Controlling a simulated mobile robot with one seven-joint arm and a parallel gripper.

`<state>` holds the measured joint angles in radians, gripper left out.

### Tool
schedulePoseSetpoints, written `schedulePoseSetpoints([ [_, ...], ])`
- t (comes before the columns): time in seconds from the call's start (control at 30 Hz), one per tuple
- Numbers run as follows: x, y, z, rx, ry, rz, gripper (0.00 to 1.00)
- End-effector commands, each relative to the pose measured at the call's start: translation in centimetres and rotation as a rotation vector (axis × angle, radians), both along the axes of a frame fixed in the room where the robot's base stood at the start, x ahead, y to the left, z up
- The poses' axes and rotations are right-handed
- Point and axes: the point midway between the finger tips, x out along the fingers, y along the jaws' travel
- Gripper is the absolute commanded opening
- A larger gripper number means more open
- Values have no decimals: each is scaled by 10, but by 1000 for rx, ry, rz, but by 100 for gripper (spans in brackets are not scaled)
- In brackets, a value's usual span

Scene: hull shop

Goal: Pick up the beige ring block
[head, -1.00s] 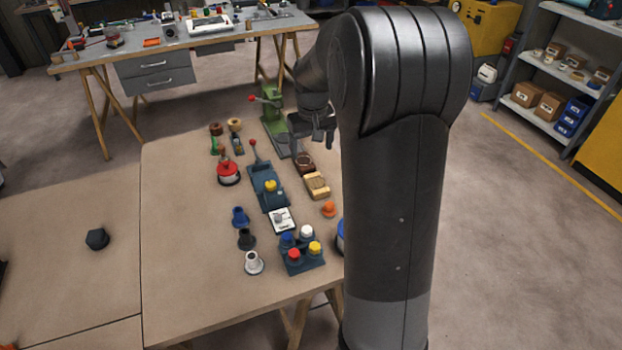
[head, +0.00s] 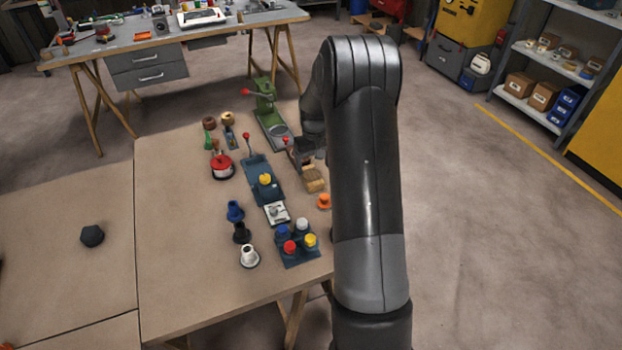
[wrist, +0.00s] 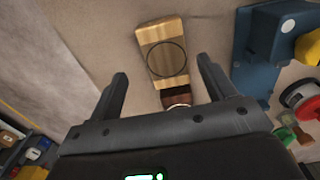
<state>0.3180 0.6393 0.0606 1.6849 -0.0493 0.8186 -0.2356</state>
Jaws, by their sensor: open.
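The beige ring block (head: 315,182) is a light wooden block with darker stripes, near the right edge of the table in the head view. In the wrist view the beige ring block (wrist: 155,45) lies ahead of my gripper, with a dark ring outline on its top. My gripper (wrist: 163,69) is open and empty. Its two fingers are spread to either side of the block's near end in that picture; I cannot tell their height above it. In the head view my gripper (head: 303,155) is just behind the block, and my arm hides part of this area.
A brown piece (wrist: 177,98) sits at the block's near end in the wrist view. A blue fixture with a yellow knob (head: 265,180) stands left of the block, an orange knob (head: 324,201) in front, and a green press (head: 268,115) behind. The table's left part is mostly clear.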

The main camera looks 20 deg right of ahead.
Motion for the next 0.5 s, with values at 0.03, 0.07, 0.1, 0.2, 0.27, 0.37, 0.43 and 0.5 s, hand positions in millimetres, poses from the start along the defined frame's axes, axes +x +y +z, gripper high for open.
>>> schedulePoseSetpoints([
  [0.03,1,1,-3,0,1,1,76],
  [0.07,1,2,-6,0,1,1,76],
  [0.1,2,3,-10,1,2,2,76],
  [0.2,5,7,-24,1,3,2,76],
  [0.27,6,8,-34,1,4,1,76],
  [0.37,6,8,-47,0,2,0,76],
  [0.43,6,8,-51,0,2,0,76],
  [0.5,6,8,-51,0,1,0,76],
])
